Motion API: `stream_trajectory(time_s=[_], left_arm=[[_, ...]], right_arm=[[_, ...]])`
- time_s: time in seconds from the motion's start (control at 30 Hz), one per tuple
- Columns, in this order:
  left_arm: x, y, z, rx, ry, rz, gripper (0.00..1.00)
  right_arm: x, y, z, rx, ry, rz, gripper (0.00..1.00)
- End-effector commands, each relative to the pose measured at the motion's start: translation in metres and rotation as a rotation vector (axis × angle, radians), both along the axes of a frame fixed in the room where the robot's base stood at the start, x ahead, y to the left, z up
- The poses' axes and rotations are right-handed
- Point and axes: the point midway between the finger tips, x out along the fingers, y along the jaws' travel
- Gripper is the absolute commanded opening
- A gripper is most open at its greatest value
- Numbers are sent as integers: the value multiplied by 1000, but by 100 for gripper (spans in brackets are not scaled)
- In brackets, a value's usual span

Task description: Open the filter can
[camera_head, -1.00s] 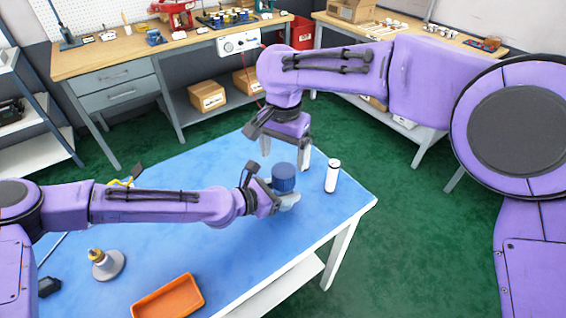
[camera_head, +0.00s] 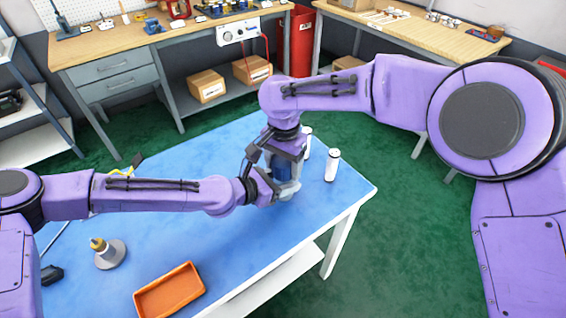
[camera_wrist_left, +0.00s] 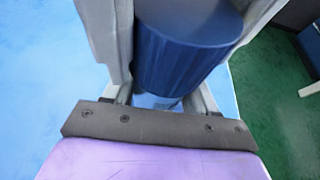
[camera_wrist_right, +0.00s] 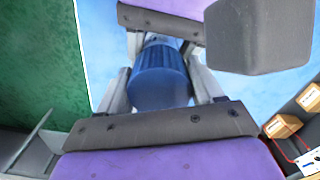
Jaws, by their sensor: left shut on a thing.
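The filter can is partly hidden between my grippers in the head view; its ribbed blue cap (camera_head: 283,173) shows there. The cap also shows in the left wrist view (camera_wrist_left: 185,45) and the right wrist view (camera_wrist_right: 160,75). My left gripper (camera_head: 281,190) reaches in from the left, low on the can, and is shut on it. My right gripper (camera_head: 290,165) is above the can, with its fingers (camera_wrist_right: 162,85) on both sides of the blue cap. Whether those fingers touch the cap cannot be told.
Two white cylinders stand close to the right gripper; the nearer one (camera_head: 332,165) is clear of it. An orange tray (camera_head: 168,291) and a grey-based fitting with a brass top (camera_head: 108,254) are on the blue table (camera_head: 225,250). The table's middle front is free.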

Motion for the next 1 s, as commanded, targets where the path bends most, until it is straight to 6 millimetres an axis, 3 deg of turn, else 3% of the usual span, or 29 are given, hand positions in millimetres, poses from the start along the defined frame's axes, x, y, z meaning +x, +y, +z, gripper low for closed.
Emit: stream_trajectory(time_s=[0.13, 0.33, 0.57, 0.6, 0.67, 0.9, 1.0], left_arm=[[1, 1, 0, 0, 0, 2, 0], [1, 1, 0, 0, 1, 4, 0], [1, 1, 0, 0, 1, 4, 0], [1, 1, 0, 0, 1, 4, 0], [1, 1, 0, 0, 1, 4, 0], [0, 0, 0, -1, 0, 1, 0], [0, 0, 0, 0, 0, 0, 0]], right_arm=[[0, 0, 0, -1, 0, 39, 30], [0, -1, 0, 0, 1, 284, 30], [0, -1, 0, -1, 0, 299, 30], [0, -1, 0, -1, 0, 299, 69], [0, -1, 0, -1, 0, 298, 89], [0, 0, 2, 1, -1, 297, 92], [1, 1, 14, 2, -5, 297, 92]])
